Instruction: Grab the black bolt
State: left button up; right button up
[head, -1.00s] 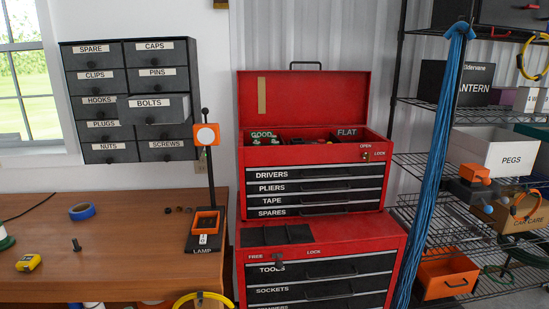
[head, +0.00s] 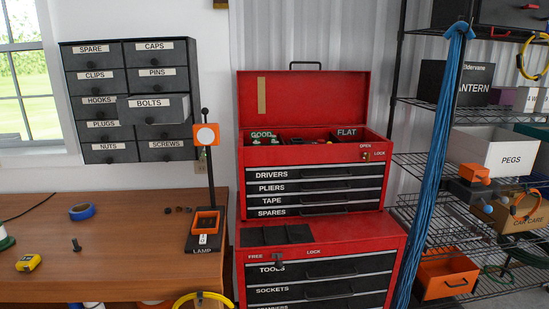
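A small black bolt (head: 76,244) stands upright on the wooden workbench (head: 125,232), head end down or up I cannot tell. It is right of the yellow tape measure (head: 29,262) and below the blue tape roll (head: 82,211). Several small dark pieces (head: 178,210) lie on the bench near the lamp; they are too small to identify. The BOLTS drawer (head: 155,108) in the wall cabinet is pulled out, and its inside is hidden. Neither of my grippers shows in the head view.
An orange and black lamp (head: 205,222) stands at the bench's right end. A red tool chest (head: 313,160) with its lid open stands right of the bench. Blue cords (head: 437,170) hang before the wire shelves (head: 420,160). The bench around the bolt is clear.

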aim_at(77, 248)
jog(key=u, duration=1.3)
jog(key=i+l, duration=0.25)
jog(key=i, duration=0.3)
jog(key=i+l, duration=0.25)
jog(key=i, duration=0.25)
jog(key=u, duration=0.05)
